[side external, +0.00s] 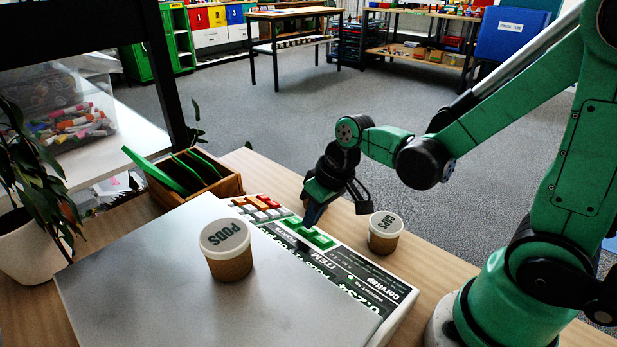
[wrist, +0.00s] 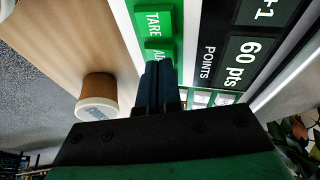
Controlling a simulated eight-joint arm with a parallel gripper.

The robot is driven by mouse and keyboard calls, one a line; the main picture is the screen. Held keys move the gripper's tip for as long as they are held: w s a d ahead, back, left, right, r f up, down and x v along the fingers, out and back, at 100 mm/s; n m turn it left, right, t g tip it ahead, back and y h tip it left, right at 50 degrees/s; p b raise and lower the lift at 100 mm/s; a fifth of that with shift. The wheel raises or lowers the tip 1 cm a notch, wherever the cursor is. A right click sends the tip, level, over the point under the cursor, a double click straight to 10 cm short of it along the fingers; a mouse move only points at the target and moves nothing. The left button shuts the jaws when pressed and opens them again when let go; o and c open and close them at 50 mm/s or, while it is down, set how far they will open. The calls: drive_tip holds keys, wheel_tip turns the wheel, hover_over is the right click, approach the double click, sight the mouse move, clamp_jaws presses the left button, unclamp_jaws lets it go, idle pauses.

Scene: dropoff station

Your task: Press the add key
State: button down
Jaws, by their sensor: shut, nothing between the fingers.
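The add key (wrist: 153,46) is a green key marked "AD", its remaining letters hidden behind my fingertips. It sits beside the green TARE key (wrist: 153,18) on the scale's keypad. In the side view, the green keys (side external: 318,238) lie on the panel beside the grey weighing plate (side external: 130,265). My gripper (side external: 311,216) is shut and empty, pointing down at the green keys. In the wrist view, my gripper (wrist: 158,68) overlaps the add key's lower part. I cannot tell whether the tips touch it.
A PODS cup (side external: 229,266) stands on the plate. Red and white keys (side external: 258,207) lie left of the green ones. A display (wrist: 245,50) reads "60 pts". A wooden box (side external: 228,185) stands behind the scale.

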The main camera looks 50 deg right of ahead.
drive_tip(key=shift+a+f, duration=0.4)
drive_tip(key=shift+f, duration=0.35)
drive_tip(key=shift+r, duration=0.1)
drive_tip(key=v, duration=0.8)
drive_tip(key=shift+d, duration=0.2)
drive_tip(key=shift+r, duration=0.1)
idle(0.6)
drive_tip(key=shift+s+a+r+t+h, duration=0.15)
drive_tip(key=shift+r+t+h, duration=0.15)
drive_tip(key=shift+t, duration=0.35)
drive_tip(key=shift+s+d+r+t+h, duration=0.15)
drive_tip(key=shift+r+t+h, duration=0.15)
drive_tip(key=shift+t, duration=0.3)
drive_tip(key=shift+s+a+r+t+h, duration=0.1)
drive_tip(key=shift+s+r+t+h, duration=0.15)
drive_tip(key=shift+t, duration=0.4)
